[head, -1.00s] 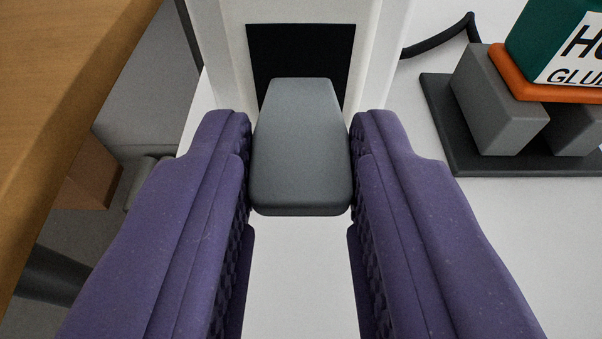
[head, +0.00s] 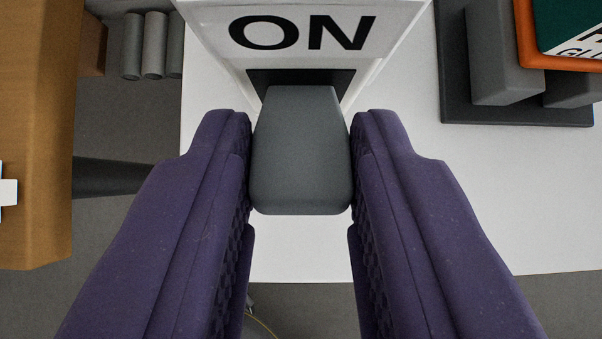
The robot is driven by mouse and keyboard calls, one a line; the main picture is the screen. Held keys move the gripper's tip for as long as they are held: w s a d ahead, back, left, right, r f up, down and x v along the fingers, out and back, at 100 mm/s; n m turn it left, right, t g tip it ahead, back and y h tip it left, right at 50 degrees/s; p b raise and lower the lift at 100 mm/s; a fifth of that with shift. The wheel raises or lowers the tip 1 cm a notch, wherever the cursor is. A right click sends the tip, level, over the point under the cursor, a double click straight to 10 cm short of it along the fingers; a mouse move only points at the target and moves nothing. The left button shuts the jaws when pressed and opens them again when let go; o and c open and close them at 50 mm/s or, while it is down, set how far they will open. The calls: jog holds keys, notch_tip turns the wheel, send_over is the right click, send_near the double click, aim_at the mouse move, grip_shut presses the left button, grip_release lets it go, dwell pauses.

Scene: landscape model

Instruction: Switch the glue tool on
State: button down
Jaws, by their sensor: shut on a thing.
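A grey lever handle (head: 300,150) sticks out of a black slot (head: 356,80) in a white switch housing (head: 400,30). The housing carries the word ON above the slot. My gripper (head: 300,165) has its two purple fingers shut on the handle, one on each side. The glue tool (head: 566,28), a green body with a partly visible GLUE label, sits at the upper right on an orange base (head: 555,60). Most of the tool is out of the picture.
The white tabletop (head: 500,200) is clear right of my gripper; its front edge shows below. Grey blocks (head: 500,75) on a dark plate (head: 460,100) support the glue tool. A brown box-like surface (head: 35,200) stands at the left, over grey floor.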

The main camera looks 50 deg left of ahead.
dwell(0.3)
jog(key=c, duration=0.8)
grip_release()
jog(key=shift+c, duration=0.2)
jog(key=p+v, duration=0.1)
jog(key=v, duration=0.6)
jog(key=shift+d+r+p, duration=0.15)
jog(key=shift+r+p, duration=0.15)
jog(key=shift+p, duration=0.05)
